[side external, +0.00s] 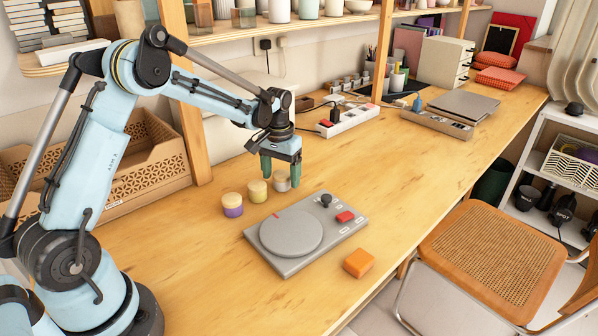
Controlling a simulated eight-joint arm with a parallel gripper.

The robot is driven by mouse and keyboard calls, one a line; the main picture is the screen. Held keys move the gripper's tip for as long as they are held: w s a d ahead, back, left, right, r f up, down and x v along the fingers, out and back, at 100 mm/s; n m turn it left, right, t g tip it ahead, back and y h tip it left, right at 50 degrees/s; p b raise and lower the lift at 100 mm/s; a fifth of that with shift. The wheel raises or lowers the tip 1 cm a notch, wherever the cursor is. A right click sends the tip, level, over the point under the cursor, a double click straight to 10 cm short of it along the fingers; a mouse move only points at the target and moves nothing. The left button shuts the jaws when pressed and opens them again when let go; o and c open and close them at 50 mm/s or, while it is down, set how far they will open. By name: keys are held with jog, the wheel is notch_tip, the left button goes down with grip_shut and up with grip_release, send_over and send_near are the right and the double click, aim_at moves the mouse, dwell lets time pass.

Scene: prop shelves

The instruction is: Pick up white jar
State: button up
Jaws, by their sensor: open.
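Three small jars stand in a row on the wooden table. The white jar (282,181) is at the right end, with a pale tan lid. A yellow jar (257,191) is in the middle and a purple jar (232,205) is at the left end. My gripper (280,174) points down at the white jar, its green fingers open. One finger shows left of the jar and one right of it in the picture. The fingertips are at about the height of its upper part. Whether they touch the jar, I cannot tell.
A grey turntable-like device (307,260) with a red button lies just in front of the jars. A white power strip (350,121) lies behind. The table's middle right is clear.

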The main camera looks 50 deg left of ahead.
jog(key=shift+f, duration=0.6)
jog(key=c, duration=1.1)
